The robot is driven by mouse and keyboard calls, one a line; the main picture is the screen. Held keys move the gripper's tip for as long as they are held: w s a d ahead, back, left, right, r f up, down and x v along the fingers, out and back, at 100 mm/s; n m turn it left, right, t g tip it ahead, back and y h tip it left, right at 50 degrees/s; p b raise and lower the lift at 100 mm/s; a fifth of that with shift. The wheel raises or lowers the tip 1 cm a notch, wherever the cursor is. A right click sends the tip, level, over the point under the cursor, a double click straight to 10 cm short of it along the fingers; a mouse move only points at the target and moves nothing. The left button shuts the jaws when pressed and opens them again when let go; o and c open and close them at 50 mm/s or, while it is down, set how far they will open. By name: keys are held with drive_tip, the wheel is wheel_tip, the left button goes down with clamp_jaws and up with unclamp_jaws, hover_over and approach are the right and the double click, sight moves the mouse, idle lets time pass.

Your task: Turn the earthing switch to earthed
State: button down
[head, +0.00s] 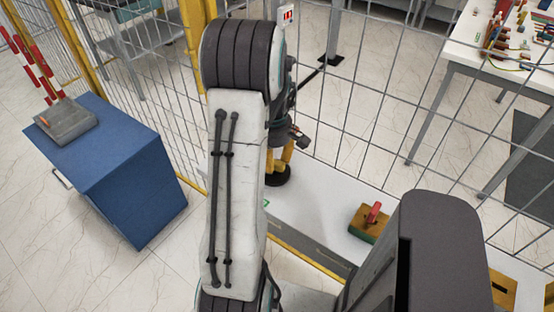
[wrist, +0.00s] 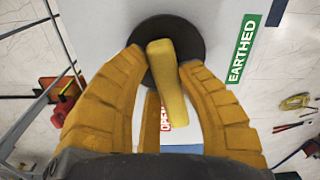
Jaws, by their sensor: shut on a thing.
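The earthing switch is a yellow handle (wrist: 172,85) on a round black disc (wrist: 196,38), fixed to a white panel. The handle runs from the disc down the wrist view, over the red label (wrist: 166,122) that seems to read OPEN, and partly hides it. The green EARTHED label (wrist: 243,48) is to the right, away from the handle. My gripper (wrist: 163,65) has its yellow fingers on both sides of the handle and is shut on it. In the head view, my gripper (head: 284,160) is at the black disc (head: 278,176); my arm hides part of it, and the handle is not discernible.
A red lever on a green and yellow block (head: 370,222) stands on the white surface right of the disc. A wire mesh fence (head: 350,110) runs behind. A blue cabinet (head: 120,165) is at left, and a white table (head: 470,45) with cables is at back right.

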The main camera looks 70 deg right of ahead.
drive_tip(key=n+b, duration=0.1)
drive_tip(key=n, duration=0.2)
drive_tip(key=shift+w+f+n, duration=0.1)
drive_tip(key=shift+n, duration=0.3)
drive_tip(key=n+b, duration=0.1)
drive_tip(key=n, duration=0.2)
drive_tip(key=shift+a+n, duration=0.1)
drive_tip(key=shift+n, duration=0.2)
drive_tip(key=n, duration=0.4)
drive_tip(key=shift+w+a+b, duration=0.1)
drive_tip(key=shift+a+b, duration=0.05)
drive_tip(key=shift+b, duration=0.2)
drive_tip(key=shift+a+n, duration=0.1)
drive_tip(key=shift+n, duration=1.8)
drive_tip(key=c, duration=0.8)
unclamp_jaws()
drive_tip(key=shift+r, duration=0.2)
